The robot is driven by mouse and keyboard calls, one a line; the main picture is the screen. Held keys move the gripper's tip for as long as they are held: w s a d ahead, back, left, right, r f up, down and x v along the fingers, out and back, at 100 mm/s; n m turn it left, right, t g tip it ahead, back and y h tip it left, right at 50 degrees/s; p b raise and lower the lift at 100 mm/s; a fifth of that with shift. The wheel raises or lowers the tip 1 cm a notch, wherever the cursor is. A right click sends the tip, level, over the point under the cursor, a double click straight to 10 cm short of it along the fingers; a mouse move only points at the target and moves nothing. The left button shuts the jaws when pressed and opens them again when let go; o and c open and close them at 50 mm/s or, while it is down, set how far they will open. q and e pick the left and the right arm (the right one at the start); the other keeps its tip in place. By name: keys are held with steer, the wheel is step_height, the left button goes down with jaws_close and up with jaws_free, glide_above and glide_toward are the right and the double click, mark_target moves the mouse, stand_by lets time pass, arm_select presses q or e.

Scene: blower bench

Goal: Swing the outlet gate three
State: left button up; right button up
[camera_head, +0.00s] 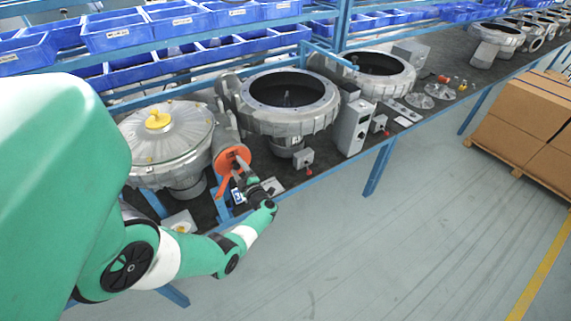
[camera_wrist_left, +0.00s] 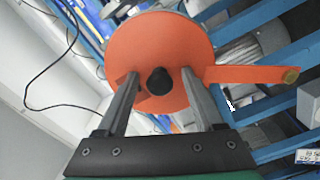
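The orange outlet gate (camera_head: 231,160) is a round disc on the outlet duct of the nearest blower (camera_head: 160,135), the one with a yellow-knobbed lid. In the left wrist view the disc (camera_wrist_left: 160,40) fills the upper middle, with a dark round knob (camera_wrist_left: 160,79) at its centre. An orange lever (camera_wrist_left: 250,74) reaches right from it and ends in a brownish tip. My left gripper (camera_head: 239,165) is close in front of the disc. Its two fingers are spread on either side of the knob, with gaps to it. Whether the fingertips touch the disc cannot be told. My right gripper is not in view.
Two open-topped blower housings (camera_head: 287,98) (camera_head: 378,72) stand farther along the dark bench. A grey control box (camera_head: 354,126) stands at the bench edge. Blue bins (camera_head: 118,33) line the rack behind. Cardboard boxes (camera_head: 525,110) sit on the right. The floor in front is clear.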

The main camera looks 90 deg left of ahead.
arm_select(q)
steer(key=v, duration=1.1)
steer(key=shift+w+d, duration=0.15)
steer(key=shift+d, duration=0.15)
